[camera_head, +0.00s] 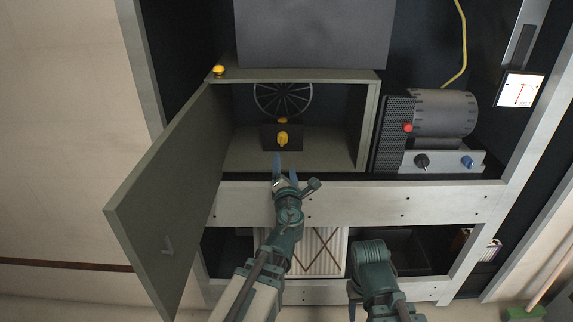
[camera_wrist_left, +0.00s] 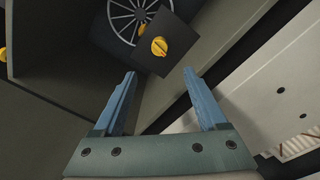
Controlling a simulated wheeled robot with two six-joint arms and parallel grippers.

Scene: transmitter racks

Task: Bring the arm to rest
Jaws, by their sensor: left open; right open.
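My left gripper (camera_head: 285,168) is open and empty, with its blue fingers pointing into an open cabinet in the head view. In the left wrist view the left gripper (camera_wrist_left: 165,100) has its fingers apart, with nothing between them. Ahead of the fingertips is a yellow knob (camera_head: 282,139) on a dark box; the knob also shows in the left wrist view (camera_wrist_left: 159,46), apart from the fingers. My right arm (camera_head: 375,280) is low, right of the left arm, in the head view; its fingers are mostly hidden.
The grey-green cabinet door (camera_head: 165,200) stands open to the left of my left arm. A spoked fan grille (camera_head: 283,98) is at the cabinet's back. A motor unit (camera_head: 442,112) with a red button (camera_head: 407,127) stands right of it. A rack crossbar (camera_head: 400,204) runs below.

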